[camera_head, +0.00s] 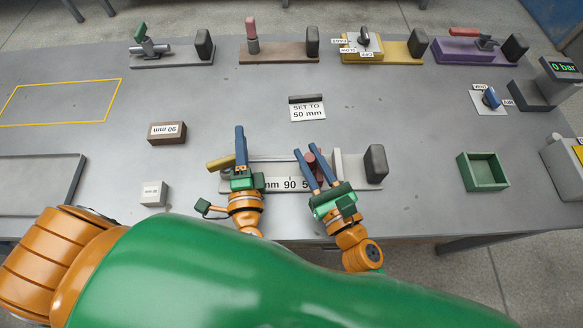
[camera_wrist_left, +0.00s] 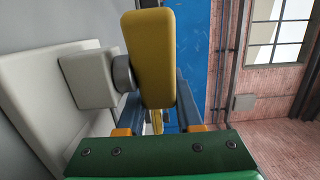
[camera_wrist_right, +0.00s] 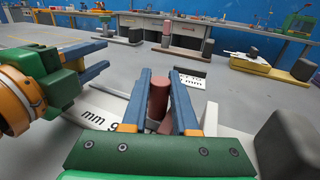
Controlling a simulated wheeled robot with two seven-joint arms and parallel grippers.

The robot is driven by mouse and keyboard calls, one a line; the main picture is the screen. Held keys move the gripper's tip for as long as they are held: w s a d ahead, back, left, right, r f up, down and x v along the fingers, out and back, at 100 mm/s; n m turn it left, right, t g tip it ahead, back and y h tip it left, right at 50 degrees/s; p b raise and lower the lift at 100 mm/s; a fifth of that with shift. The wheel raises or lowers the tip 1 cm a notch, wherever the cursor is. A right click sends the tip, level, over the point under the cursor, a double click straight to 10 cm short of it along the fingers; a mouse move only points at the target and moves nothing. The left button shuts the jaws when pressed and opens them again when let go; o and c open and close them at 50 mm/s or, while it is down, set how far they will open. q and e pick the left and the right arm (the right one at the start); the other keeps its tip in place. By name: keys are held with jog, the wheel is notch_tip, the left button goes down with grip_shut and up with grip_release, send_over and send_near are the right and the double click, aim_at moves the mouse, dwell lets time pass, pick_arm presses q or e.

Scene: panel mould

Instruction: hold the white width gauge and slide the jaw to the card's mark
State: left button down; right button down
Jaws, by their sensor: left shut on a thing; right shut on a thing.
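The white width gauge (camera_head: 340,172) lies near the table's front edge, with a scale strip (camera_head: 285,184) partly covered by my grippers. My left gripper (camera_head: 240,128) is shut on the yellow handle (camera_head: 219,163) at the gauge's left end; the handle fills the left wrist view (camera_wrist_left: 148,60). My right gripper (camera_head: 307,149) is shut on the red knob (camera_head: 312,157) of the jaw; the knob stands upright between the fingers in the right wrist view (camera_wrist_right: 158,98). The card (camera_head: 308,112) behind the gauge reads "SET TO 50 mm". The jaw's exact place on the scale is hidden.
A dark block (camera_head: 376,163) stands at the gauge's right end. A brown block marked 90 mm (camera_head: 167,132) and a white block (camera_head: 154,193) lie to the left. A green tray (camera_head: 483,172) is at right. Several fixtures line the back. Table between is clear.

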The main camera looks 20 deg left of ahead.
dwell(0.3)
jog(key=shift+s+a, duration=0.2)
jog(key=shift+a, duration=0.35)
jog(key=shift+s+a, duration=0.15)
jog(key=shift+a, duration=0.35)
jog(key=c, duration=0.7)
grip_release()
jog(key=v, duration=1.2)
pick_arm(q)
jog(key=c, duration=0.5)
grip_release()
